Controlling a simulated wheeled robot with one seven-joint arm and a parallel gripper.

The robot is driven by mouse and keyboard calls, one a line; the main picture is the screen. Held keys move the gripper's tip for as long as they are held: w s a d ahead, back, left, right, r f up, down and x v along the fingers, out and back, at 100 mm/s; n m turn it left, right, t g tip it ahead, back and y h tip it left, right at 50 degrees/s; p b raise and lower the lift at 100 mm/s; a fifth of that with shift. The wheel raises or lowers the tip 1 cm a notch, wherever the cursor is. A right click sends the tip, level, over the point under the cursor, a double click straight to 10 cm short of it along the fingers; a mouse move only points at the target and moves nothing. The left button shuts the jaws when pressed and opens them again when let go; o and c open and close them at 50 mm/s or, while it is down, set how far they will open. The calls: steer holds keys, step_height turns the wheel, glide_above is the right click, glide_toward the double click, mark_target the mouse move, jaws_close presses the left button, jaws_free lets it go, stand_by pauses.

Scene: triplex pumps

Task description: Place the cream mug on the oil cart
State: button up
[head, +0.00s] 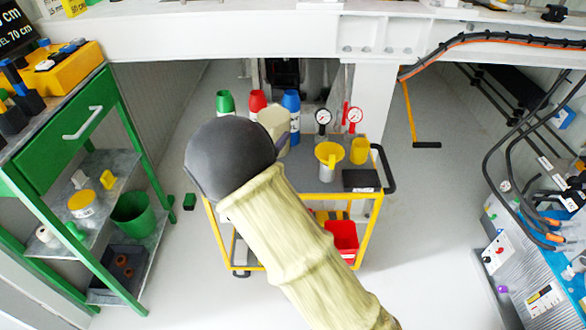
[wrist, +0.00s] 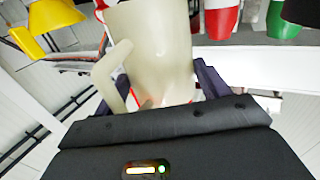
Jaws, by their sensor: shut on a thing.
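The cream mug (head: 273,120) is in the head view, above the oil cart and partly hidden by my dark wrist. In the wrist view the mug (wrist: 150,45) fills the middle, its handle to the left. My gripper (wrist: 157,88) is shut on the mug, with a dark finger on each side of it. In the head view my arm hides most of the gripper. The oil cart (head: 308,183) has a grey top and a yellow frame; my arm covers its left and middle part. I cannot tell whether the mug touches the cart top.
Green (head: 225,102), red (head: 258,101) and blue (head: 291,112) bottles stand at the cart's back. A yellow funnel (head: 328,153), a yellow cup (head: 360,151) and a black box (head: 361,180) are on its right. A green shelf unit (head: 125,120) stands left; the floor between is mostly clear.

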steer(key=shift+f+b, duration=1.05)
steer(key=shift+f, duration=2)
steer(key=shift+f+b, duration=0.7)
steer(key=shift+f, duration=1.2)
steer(key=o, duration=1.1)
steer(key=shift+f, duration=0.1)
steer(key=shift+o, duration=0.2)
